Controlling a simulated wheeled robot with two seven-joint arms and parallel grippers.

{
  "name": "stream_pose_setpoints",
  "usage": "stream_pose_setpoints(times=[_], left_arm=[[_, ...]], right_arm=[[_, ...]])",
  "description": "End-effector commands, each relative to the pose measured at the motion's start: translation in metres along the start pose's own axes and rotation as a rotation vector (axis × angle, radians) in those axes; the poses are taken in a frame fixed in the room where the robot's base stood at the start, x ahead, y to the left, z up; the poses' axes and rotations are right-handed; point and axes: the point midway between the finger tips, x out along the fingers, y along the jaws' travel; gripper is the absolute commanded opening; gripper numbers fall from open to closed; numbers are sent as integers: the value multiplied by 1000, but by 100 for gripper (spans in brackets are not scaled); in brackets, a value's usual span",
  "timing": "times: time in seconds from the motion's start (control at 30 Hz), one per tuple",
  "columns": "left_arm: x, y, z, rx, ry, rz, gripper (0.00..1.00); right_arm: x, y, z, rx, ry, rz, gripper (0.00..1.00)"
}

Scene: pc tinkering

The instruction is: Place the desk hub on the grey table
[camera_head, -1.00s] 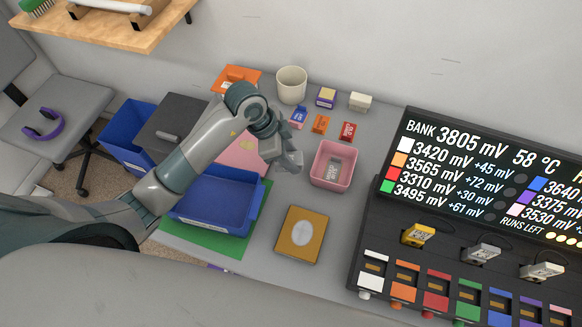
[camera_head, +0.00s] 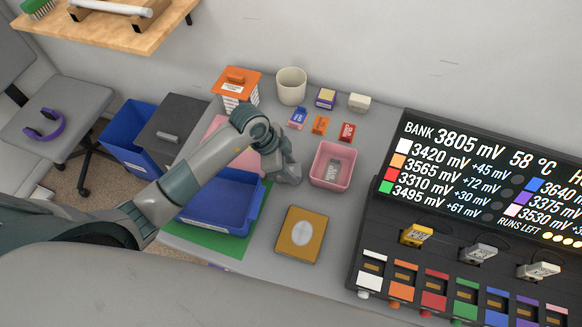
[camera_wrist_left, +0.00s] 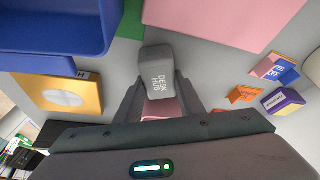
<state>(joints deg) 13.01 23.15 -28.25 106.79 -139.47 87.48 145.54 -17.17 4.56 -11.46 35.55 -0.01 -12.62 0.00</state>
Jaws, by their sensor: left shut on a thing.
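The desk hub (camera_wrist_left: 158,72) is a small grey block with "DESK HUB" printed on it. My left gripper (camera_wrist_left: 160,95) is shut on it, with one finger on each side. In the head view my left gripper (camera_head: 285,170) is over the grey table (camera_head: 373,165), just left of the pink bin (camera_head: 316,180). There the hub is hard to tell from the grey fingers. Whether the hub touches the table is unclear. My right gripper is not in view.
A blue tray (camera_head: 212,228) on a green mat (camera_head: 172,236) stands left of the gripper. A gold box (camera_head: 283,243) lies nearer. Several small boxes and a cream cup (camera_head: 291,90) stand behind. A battery display (camera_head: 480,170) fills the right.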

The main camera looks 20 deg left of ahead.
Motion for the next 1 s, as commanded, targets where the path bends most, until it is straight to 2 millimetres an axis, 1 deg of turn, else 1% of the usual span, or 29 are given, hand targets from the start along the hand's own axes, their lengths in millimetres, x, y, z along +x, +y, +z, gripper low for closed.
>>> stream_pose_setpoints(times=[0.33, 0.37, 0.4, 0.43, 0.77, 0.87, 1.0], left_arm=[[3, 0, 1, -1, 0, 0, 11], [2, 0, 1, 0, 0, 0, 42], [2, 0, 1, 0, 0, 0, 51], [2, 0, 1, 0, 0, 0, 53], [1, 0, 0, 0, 0, -1, 53], [-2, 0, 0, 0, 1, -2, 53], [-14, -1, 0, -1, 1, -3, 53]], right_arm=[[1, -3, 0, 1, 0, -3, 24], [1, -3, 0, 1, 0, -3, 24], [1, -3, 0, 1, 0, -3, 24], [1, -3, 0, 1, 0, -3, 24], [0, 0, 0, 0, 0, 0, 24], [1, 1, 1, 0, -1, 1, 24], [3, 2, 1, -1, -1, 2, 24]])
